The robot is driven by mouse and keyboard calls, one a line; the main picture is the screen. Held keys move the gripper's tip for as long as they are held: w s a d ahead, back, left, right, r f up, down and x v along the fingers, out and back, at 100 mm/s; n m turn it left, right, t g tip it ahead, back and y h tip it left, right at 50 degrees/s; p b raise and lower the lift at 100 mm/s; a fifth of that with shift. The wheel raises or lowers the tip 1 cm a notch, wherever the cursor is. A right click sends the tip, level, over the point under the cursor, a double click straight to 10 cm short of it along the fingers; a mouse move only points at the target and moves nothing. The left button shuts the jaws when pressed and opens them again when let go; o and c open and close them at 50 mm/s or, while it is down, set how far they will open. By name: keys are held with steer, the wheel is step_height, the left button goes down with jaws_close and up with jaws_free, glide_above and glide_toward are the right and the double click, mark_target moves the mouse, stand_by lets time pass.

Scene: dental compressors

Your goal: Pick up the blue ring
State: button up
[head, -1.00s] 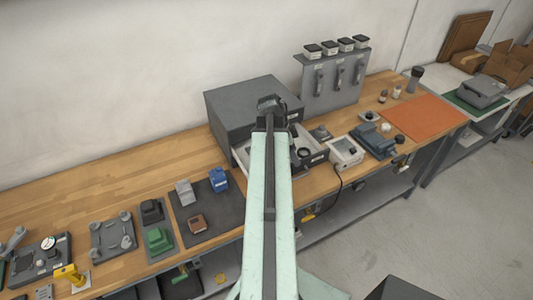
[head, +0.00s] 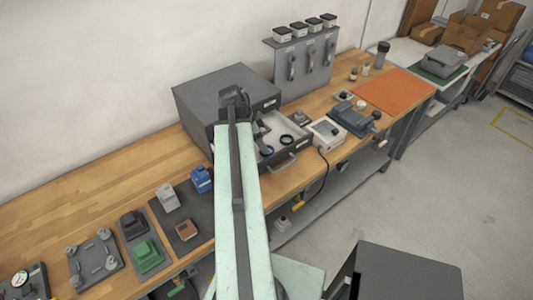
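A grey cabinet (head: 225,92) on the wooden bench has an open drawer (head: 292,160) at its front. Two small dark rings lie in the drawer. The left one (head: 267,141) looks dark blue, though it is too small to be sure of the colour. The right one (head: 286,139) looks black. My gripper (head: 237,100) is at the far end of my pale green arm, in front of the cabinet and left of the rings. It looks dark and small, and its fingers cannot be made out. My arm hides the left part of the drawer.
A white boxed device (head: 326,132) and a dark grey machine (head: 353,117) stand right of the drawer. An orange mat (head: 394,94) lies further right. A dark mat (head: 184,212) with several small blocks lies left of my arm. Floor is open at the right.

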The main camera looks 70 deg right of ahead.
steer(key=b+x, duration=0.3)
steer(key=x, duration=0.1)
steer(key=shift+d+f, duration=0.1)
steer(key=shift+f, duration=0.05)
steer(key=shift+r, duration=0.2)
steer(key=shift+s, duration=0.1)
steer(key=c, duration=1)
